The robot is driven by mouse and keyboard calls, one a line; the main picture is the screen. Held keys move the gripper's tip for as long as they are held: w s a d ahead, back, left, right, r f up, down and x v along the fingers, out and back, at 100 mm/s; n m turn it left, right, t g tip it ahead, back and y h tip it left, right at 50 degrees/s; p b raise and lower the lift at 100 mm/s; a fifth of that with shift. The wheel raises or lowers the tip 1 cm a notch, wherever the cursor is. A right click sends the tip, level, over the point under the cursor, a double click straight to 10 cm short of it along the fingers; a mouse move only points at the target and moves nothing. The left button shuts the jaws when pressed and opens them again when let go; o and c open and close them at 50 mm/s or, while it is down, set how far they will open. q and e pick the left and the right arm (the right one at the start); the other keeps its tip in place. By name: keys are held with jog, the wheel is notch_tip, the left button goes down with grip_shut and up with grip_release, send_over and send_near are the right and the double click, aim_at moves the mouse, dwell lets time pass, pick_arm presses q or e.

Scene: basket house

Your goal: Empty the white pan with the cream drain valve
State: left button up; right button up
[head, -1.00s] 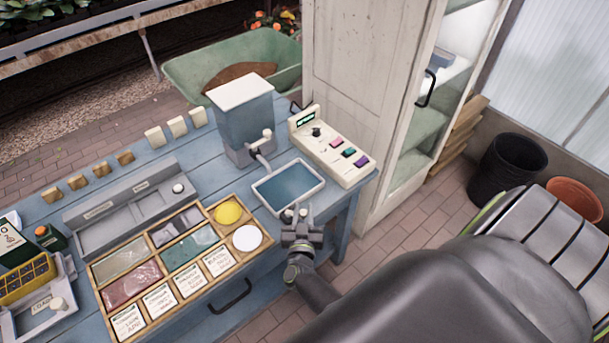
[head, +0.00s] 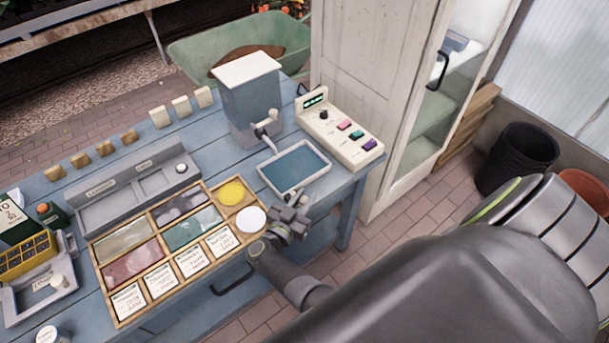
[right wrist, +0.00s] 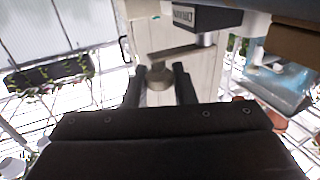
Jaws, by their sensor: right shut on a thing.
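The white pan (head: 266,184) sits at the front right of the blue bench, with blue-teal liquid or a blue-teal bottom inside; I cannot tell its level. My right gripper (head: 294,203) is at the pan's front edge. In the right wrist view the right gripper (right wrist: 160,88) is shut on the drain valve's knob (right wrist: 160,75), at the end of a lever arm. Above the lever is a dark label reading DRAIN (right wrist: 186,15). In the head view the gripper hides most of the valve. My left gripper is out of view.
A grey tank with a white lid (head: 247,68) and a spout stands behind the pan. A cream control box (head: 340,130) is right of it. A wooden tray (head: 110,308) of compartments lies left. A cabinet (head: 365,100) stands behind on the right. The floor in front is clear.

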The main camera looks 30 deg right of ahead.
aim_at(303, 199)
jog(key=o, duration=0.9)
jog(key=shift+a, duration=0.1)
jog(key=shift+o, duration=0.2)
notch_tip(303, 199, up, 10)
jog(key=p, duration=0.9)
jog(key=shift+w, duration=0.1)
